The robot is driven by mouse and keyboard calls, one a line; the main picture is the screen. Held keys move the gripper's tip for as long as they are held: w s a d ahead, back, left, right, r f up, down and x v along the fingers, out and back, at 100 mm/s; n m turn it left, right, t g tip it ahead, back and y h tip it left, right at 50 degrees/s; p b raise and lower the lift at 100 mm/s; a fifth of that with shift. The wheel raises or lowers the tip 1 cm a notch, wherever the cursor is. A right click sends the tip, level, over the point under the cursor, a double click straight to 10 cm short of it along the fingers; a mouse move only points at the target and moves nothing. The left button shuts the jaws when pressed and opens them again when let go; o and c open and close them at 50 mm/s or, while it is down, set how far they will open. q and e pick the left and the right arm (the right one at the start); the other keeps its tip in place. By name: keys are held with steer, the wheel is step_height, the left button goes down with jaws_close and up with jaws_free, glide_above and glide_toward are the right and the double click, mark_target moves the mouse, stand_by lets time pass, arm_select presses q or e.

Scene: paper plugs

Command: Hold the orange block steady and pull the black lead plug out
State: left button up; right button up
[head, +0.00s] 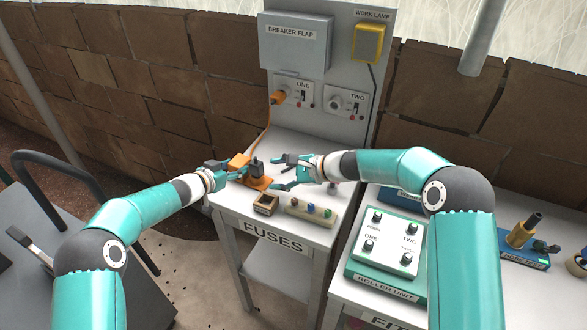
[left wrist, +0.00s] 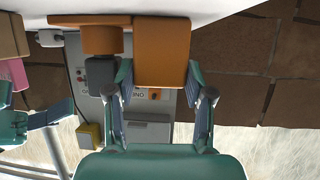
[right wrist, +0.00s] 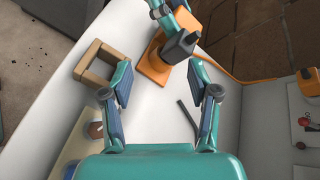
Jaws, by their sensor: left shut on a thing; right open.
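The orange block (head: 239,160) stands on the white bench, with an orange base (head: 260,184) beside it. It fills the space between my left fingers in the left wrist view (left wrist: 162,55). My left gripper (head: 236,171) is shut on it. The black lead plug (head: 257,166) stands upright in the orange socket part (left wrist: 102,40). The plug also shows in the left wrist view (left wrist: 101,75) and ahead of my right fingertips in the right wrist view (right wrist: 180,46). My right gripper (head: 276,173) is open and empty, to the right of the plug and apart from it.
A grey panel (head: 335,75) rises behind, with an orange cord (head: 267,130) hanging from an orange plug (head: 278,97). A dark rod (right wrist: 189,119) lies on the bench.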

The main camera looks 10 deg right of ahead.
mark_target(261, 168)
steer(key=w+a+f+m, duration=0.1)
steer(key=w+m, duration=0.1)
steer(key=m, duration=0.1)
steer(key=w+a+f+m+t, duration=0.1)
steer(key=w+a+m, duration=0.1)
steer(key=m, duration=0.1)
steer(key=w+a+m, duration=0.1)
steer(key=w+m, duration=0.1)
steer(key=m, duration=0.1)
steer(key=shift+w+a+f+t, duration=0.1)
steer(key=shift+a+f+t, duration=0.2)
steer(key=shift+f, duration=0.1)
stand_by(0.4)
jaws_close()
stand_by(0.3)
